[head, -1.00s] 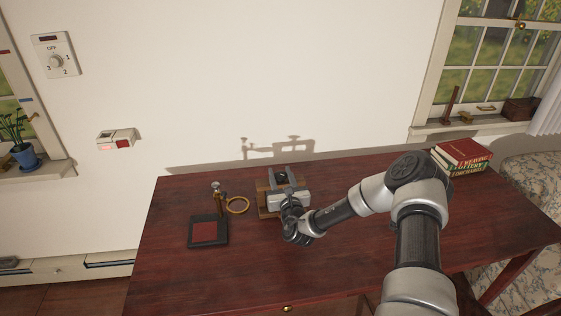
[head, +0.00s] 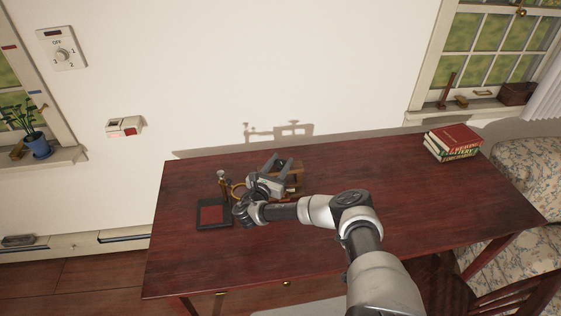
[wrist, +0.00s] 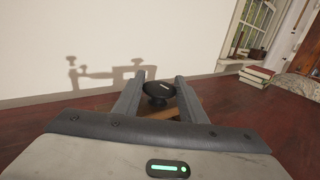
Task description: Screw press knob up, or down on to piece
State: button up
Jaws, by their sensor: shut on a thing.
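The press knob (wrist: 159,91) is a dark round cap with a short white mark on top. In the wrist view it sits between the two fingers of my gripper (wrist: 160,77), which is shut on it. The wooden press (wrist: 158,114) shows as a brown strip just below the knob. In the head view my gripper (head: 280,163) is over the press (head: 295,180) on the desk, its fingers pointing to the back. My gripper hides the knob and much of the press there. Whether a piece lies in the press cannot be seen.
On the desk (head: 390,190), left of the press, are a dark tray with a red pad (head: 211,214), a small upright brass-and-wood tool (head: 222,180) and a brass ring (head: 238,191). Books (head: 453,143) lie at the back right.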

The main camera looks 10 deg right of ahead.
jog(key=shift+w+d+r, duration=0.1)
jog(key=shift+r, duration=0.1)
jog(key=o, duration=1.1)
jog(key=shift+c, duration=0.2)
jog(key=shift+f, duration=0.1)
